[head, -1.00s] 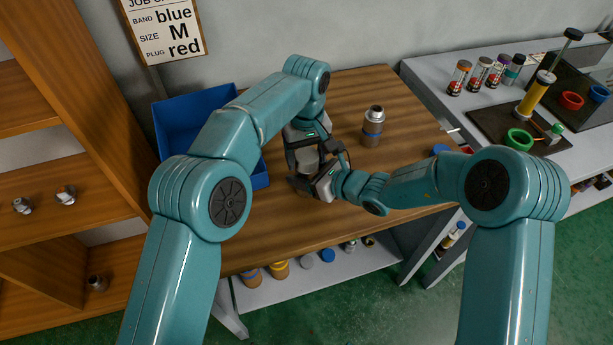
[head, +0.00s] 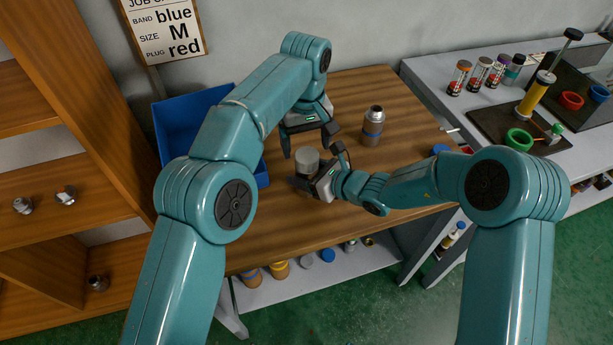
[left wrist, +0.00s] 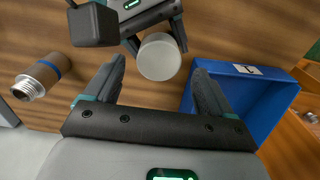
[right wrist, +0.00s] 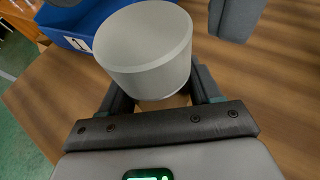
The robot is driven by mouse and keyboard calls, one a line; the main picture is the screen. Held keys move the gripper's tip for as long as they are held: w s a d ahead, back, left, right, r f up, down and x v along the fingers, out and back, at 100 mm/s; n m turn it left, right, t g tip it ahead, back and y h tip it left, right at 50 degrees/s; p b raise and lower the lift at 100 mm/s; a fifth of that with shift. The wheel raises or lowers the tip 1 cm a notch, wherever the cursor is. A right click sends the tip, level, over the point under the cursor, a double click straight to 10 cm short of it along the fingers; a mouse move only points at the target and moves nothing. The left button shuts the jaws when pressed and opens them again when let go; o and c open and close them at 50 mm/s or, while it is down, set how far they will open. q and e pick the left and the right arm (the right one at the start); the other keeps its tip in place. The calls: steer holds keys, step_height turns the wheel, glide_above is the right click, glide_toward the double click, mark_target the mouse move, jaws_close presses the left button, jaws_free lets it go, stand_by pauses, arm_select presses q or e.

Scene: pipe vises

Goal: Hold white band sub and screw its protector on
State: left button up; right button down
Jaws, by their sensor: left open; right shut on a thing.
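A plain light-grey, cap-like protector (head: 307,158) sits upright at my right gripper (head: 309,176) and also shows in the left wrist view (left wrist: 159,58) and the right wrist view (right wrist: 145,45). My right gripper is shut on the piece under the cap, taken to be the sub. Only a sliver of brownish body shows below the cap in the right wrist view; the white band is hidden. My left gripper (head: 308,145) is open and empty, its fingers spread apart on either side, clear of the cap.
A metal sub with a blue band (head: 373,125) stands at the table's back right. A blue bin (head: 172,125) is at the table's left. A job card (head: 165,30) hangs on the wall. The table's front is clear.

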arm_select(q)
steer(key=shift+r, duration=0.2)
steer(key=o, duration=0.3)
arm_select(e)
steer(key=shift+c, duration=0.7)
jaws_free()
arm_select(q)
steer(key=shift+f, duration=0.15)
arm_select(e)
steer(key=shift+s+d+r, duration=0.1)
steer(key=shift+s+d, duration=0.1)
steer(key=shift+d, duration=0.1)
arm_select(q)
steer(key=shift+f+b, duration=0.65)
steer(key=shift+b, duration=0.15)
arm_select(e)
steer(key=v, duration=1.5)
steer(key=shift+s, duration=0.3)
steer(key=shift+d+r, duration=0.1)
steer(key=shift+d, duration=0.05)
